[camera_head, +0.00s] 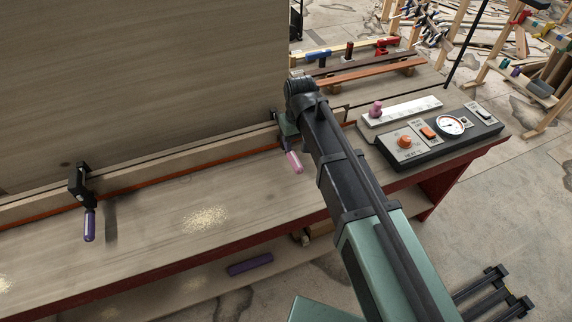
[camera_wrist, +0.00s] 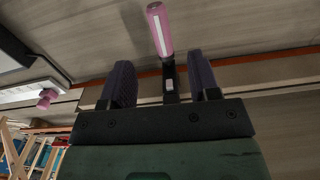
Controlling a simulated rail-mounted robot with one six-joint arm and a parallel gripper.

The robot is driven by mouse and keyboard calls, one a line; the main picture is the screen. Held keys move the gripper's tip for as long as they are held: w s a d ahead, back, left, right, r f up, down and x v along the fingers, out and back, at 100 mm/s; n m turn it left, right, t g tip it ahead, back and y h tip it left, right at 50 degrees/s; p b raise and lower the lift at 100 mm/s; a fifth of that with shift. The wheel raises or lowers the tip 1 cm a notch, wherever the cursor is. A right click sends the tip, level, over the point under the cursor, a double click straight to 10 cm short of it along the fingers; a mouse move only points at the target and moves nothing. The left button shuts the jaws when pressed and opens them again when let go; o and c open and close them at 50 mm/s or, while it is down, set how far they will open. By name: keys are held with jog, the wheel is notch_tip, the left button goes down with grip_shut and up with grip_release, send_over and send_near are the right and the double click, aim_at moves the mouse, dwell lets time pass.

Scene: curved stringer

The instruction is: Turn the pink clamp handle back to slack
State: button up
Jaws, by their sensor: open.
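My gripper (camera_wrist: 160,59) is open, one dark purple finger on each side of the stem, with gaps on both sides and no visible contact. In the head view the gripper is mostly hidden behind my arm, and so is most of the pink handle's clamp body.
A second clamp with a purple handle (camera_head: 90,226) stands farther left. A tall wooden panel (camera_head: 140,80) rises behind the rail. A control box (camera_head: 430,138) and a white strip with a pink knob (camera_head: 376,109) lie right of my arm. The bench front holds sawdust (camera_head: 205,219).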

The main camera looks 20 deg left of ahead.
aim_at(296, 161)
jog(key=shift+w+a+f+n+b, duration=0.2)
jog(key=shift+w+a+n+b, duration=0.1)
jog(key=shift+w+a, duration=0.25)
notch_tip(296, 161, down, 11)
jog(key=b, duration=1)
jog(key=shift+w+d+r, duration=0.15)
jog(key=shift+r, duration=0.2)
jog(key=c, duration=0.9)
